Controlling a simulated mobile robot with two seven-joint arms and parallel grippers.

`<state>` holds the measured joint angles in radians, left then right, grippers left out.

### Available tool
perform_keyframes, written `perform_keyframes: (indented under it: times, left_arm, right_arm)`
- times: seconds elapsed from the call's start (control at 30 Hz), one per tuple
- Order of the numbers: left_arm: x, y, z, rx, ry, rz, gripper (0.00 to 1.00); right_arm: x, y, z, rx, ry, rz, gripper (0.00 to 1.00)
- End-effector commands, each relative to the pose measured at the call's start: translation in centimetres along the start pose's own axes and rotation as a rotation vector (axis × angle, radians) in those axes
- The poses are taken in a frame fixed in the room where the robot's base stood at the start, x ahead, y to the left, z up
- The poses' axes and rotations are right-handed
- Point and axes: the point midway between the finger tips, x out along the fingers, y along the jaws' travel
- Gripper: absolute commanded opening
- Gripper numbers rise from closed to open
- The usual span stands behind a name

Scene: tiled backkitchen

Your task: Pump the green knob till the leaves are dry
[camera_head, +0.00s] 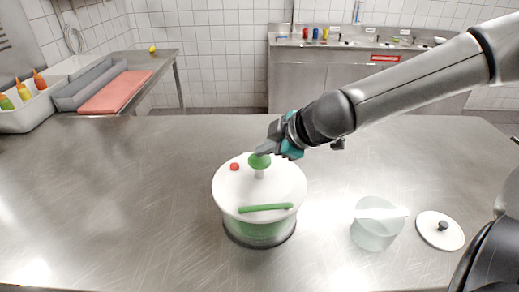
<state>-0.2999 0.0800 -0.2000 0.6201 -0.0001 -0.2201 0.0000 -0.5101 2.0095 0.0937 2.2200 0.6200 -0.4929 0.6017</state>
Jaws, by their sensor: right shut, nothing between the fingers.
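The salad spinner (258,205) stands upright on the steel table, with a white lid, a red button and a green bar on top. Its green knob (260,161) sits raised on a short white stem near the back of the lid. My right gripper (266,149) is shut with its fingertips at the top of the knob, reaching in from the right. I cannot tell whether it touches the knob. The leaves are not visible; the lid covers the bowl, and only green shows through its side. My left gripper is not in view.
A translucent container (376,232) stands right of the spinner, with a white round lid (440,230) beside it. At the far left are a bin of bottles (28,112) and a red board (115,92). The table left of the spinner is clear.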

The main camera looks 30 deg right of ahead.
Motion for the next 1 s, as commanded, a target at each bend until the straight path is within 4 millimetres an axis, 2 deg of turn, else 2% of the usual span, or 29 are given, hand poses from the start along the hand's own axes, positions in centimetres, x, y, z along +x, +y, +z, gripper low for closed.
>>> perform_keyframes:
  times: [0.27, 0.7, 1.0]
  left_arm:
    - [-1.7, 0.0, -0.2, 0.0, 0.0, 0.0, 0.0]
    - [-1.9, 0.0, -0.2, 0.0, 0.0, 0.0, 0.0]
    - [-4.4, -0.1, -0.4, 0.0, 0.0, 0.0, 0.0]
  right_arm:
    - [-1.3, 0.9, -0.9, -0.001, 0.0, 0.0, 0.0]
    - [-1.5, 1.1, -1.1, -0.001, 0.001, 0.001, 0.0]
    - [-3.5, 2.5, -2.5, -0.001, 0.001, 0.001, 0.0]
